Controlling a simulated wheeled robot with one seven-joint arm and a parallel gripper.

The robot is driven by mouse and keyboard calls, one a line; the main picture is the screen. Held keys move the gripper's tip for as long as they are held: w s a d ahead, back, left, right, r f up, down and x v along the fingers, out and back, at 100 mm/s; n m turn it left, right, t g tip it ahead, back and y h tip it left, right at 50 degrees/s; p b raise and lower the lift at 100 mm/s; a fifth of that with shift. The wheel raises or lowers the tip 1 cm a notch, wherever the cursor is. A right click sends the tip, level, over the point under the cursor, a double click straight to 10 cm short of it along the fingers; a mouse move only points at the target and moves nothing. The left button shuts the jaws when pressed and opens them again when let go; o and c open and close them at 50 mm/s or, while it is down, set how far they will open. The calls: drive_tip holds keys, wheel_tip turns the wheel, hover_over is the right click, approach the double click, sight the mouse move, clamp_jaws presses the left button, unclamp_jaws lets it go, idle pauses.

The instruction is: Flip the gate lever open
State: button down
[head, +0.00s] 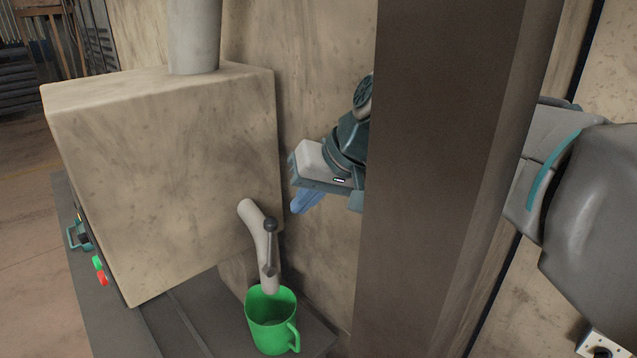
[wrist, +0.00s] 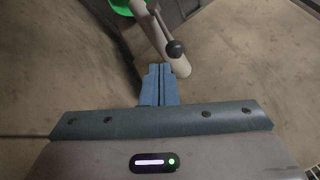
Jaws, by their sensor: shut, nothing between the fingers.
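The gate lever (head: 270,246) is a thin dark rod with a round black knob, mounted on a pale curved spout (head: 255,222) on the side of the beige box. In the head view the knob is at the top of the lever, which stands roughly upright. The lever also shows in the wrist view (wrist: 163,30), with its knob (wrist: 175,48) just beyond my fingertips. My gripper (head: 297,210) is up and to the right of the lever in the head view, apart from it. Its blue fingers (wrist: 160,68) are together and empty.
A green mug (head: 271,322) stands under the spout on a dark bench (head: 190,325). The large beige box (head: 170,170) fills the left. A wide dark upright (head: 440,180) hides much of my arm. A beige wall is behind the gripper.

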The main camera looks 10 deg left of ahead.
drive_tip(key=shift+x, duration=2.15)
drive_tip(key=shift+s, duration=0.1)
